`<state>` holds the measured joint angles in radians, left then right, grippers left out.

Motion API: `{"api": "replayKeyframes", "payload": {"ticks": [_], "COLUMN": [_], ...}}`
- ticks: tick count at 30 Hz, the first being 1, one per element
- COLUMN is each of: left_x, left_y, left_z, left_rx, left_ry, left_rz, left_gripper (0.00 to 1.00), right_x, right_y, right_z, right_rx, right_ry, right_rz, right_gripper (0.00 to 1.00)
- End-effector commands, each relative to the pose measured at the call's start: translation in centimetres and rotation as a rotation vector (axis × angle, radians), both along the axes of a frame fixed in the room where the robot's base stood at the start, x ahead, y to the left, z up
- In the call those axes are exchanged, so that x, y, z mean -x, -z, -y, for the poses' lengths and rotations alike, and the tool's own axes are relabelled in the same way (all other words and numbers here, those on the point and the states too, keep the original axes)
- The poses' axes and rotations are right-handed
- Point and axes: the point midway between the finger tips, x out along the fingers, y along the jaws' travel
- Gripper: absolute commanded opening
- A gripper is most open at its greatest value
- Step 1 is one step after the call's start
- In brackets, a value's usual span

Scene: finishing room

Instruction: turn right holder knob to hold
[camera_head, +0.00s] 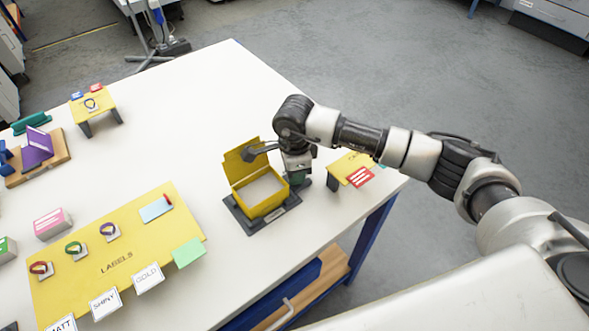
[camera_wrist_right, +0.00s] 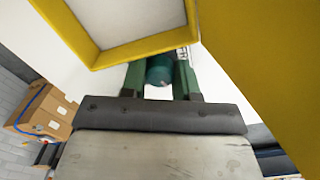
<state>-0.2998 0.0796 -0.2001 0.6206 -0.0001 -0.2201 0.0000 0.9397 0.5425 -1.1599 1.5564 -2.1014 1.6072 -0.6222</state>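A yellow box-shaped holder (camera_head: 262,207) stands on a dark base plate (camera_head: 240,216) near the table's right edge. Its flap stands raised at the back, and a pale sheet or block lies inside. My right gripper (camera_head: 297,178) is low at the holder's right side. In the right wrist view, its two green fingers (camera_wrist_right: 160,82) stand either side of a dark teal round knob (camera_wrist_right: 160,70) and appear to touch it. The yellow holder rim (camera_wrist_right: 95,50) shows just beyond. The knob is hidden in the head view. My left gripper is not in view.
A small yellow stand (camera_head: 350,165) with a red-and-white card is close right of the gripper. A yellow LABELS board (camera_head: 110,240) with cards and small ringed items lies to the left. A purple object (camera_head: 37,148) sits farther left. The table's back middle is clear.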

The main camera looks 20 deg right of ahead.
Motion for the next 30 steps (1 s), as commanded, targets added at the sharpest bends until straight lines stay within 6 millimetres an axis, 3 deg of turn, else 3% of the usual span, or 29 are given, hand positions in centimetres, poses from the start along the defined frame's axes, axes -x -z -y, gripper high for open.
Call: {"api": "replayKeyframes", "payload": {"ticks": [1,5,20,30], "left_x": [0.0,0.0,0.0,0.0], "left_y": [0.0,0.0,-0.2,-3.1], "left_z": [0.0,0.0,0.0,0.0], "left_rx": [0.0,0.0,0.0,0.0], "left_ry": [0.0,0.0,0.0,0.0], "left_rz": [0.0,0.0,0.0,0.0], "left_gripper": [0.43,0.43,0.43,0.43], "right_x": [-0.1,0.0,0.0,0.1], "right_y": [-0.1,-0.1,-0.1,-0.5], "right_z": [0.0,0.0,0.0,-0.1], "right_rx": [0.0,0.0,0.0,-0.002], "right_ry": [0.001,0.0,-0.018,-0.314], "right_rz": [0.002,0.001,-0.001,-0.003], "right_gripper": [0.36,0.56,0.56,0.56]}}
